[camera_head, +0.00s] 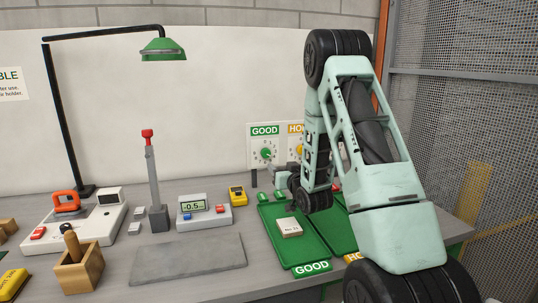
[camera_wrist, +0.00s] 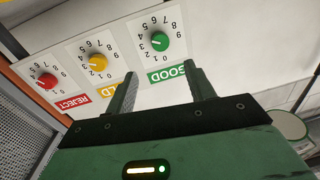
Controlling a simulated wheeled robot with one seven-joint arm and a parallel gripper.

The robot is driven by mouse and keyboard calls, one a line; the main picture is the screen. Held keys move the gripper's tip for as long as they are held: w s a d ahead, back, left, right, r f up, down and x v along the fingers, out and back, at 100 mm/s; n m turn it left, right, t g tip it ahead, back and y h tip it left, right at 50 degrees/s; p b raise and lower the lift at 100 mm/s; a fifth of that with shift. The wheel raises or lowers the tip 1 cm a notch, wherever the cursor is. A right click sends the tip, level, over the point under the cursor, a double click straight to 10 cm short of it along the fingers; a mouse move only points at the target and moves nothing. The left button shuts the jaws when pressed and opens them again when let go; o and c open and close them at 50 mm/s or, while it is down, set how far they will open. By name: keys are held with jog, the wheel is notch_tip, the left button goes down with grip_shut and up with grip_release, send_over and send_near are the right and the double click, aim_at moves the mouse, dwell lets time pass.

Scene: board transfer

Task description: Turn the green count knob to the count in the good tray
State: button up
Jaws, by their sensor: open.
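The green count knob (camera_head: 266,153) is on the white panel under the GOOD sign in the head view. In the wrist view the green knob (camera_wrist: 160,41) lies beyond the fingers, with digits around it and a pale pointer mark; the exact setting is hard to read. The green good tray (camera_head: 278,238) lies on the bench with one pale board (camera_head: 290,227) visible in it. My gripper (camera_wrist: 162,88) is open and empty, its two fingers apart, short of the panel. In the head view my gripper (camera_head: 283,179) is small and partly hidden by my arm.
A yellow knob (camera_wrist: 97,62) and a red knob (camera_wrist: 46,81) sit beside the green one. A second green tray (camera_head: 338,232) is partly behind my arm. A meter (camera_head: 195,207), a grey mat (camera_head: 190,261) and a lamp (camera_head: 163,49) stand left.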

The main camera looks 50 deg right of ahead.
aim_at(267, 154)
jog(key=p+x, duration=0.2)
jog(key=x, duration=0.9)
jog(key=shift+w+d+p, duration=0.2)
jog(key=shift+w+p, duration=0.15)
jog(key=shift+p, duration=0.05)
jog(key=c, duration=1)
